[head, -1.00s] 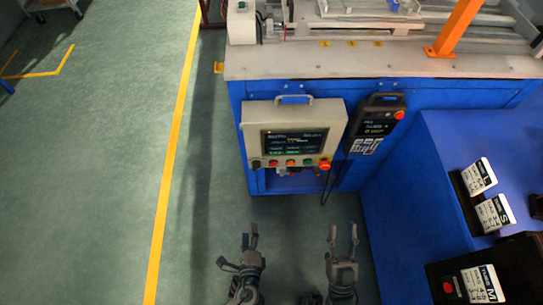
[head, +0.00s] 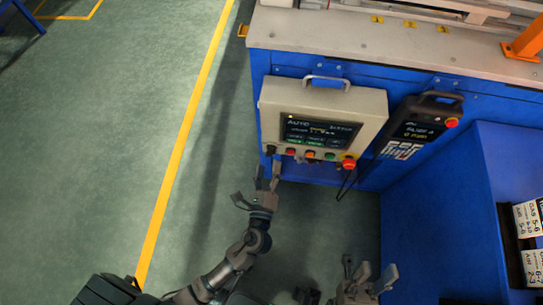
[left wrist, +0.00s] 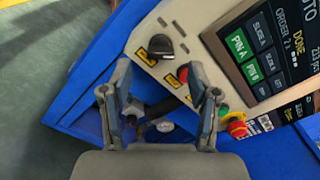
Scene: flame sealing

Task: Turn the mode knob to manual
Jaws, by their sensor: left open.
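The mode knob (left wrist: 161,46) is a black rotary knob at the lower left corner of the beige control panel (head: 374,103), between two small yellow labels in the left wrist view. In the head view the knob (head: 271,150) is small and dark, left of the coloured buttons. The panel's screen (head: 315,130) reads AUTO at its top left. My left gripper (head: 268,178) is open and empty just below the knob; in the left wrist view its fingers (left wrist: 160,88) are spread below the knob, apart from it. My right gripper (head: 377,272) is open and empty, low at the right.
A red button, other coloured buttons and a red emergency stop (head: 349,162) sit right of the knob. A dark pendant (head: 420,125) with a hanging cable is mounted beside the panel. A blue cabinet (head: 430,215) stands at right. The green floor at left is open.

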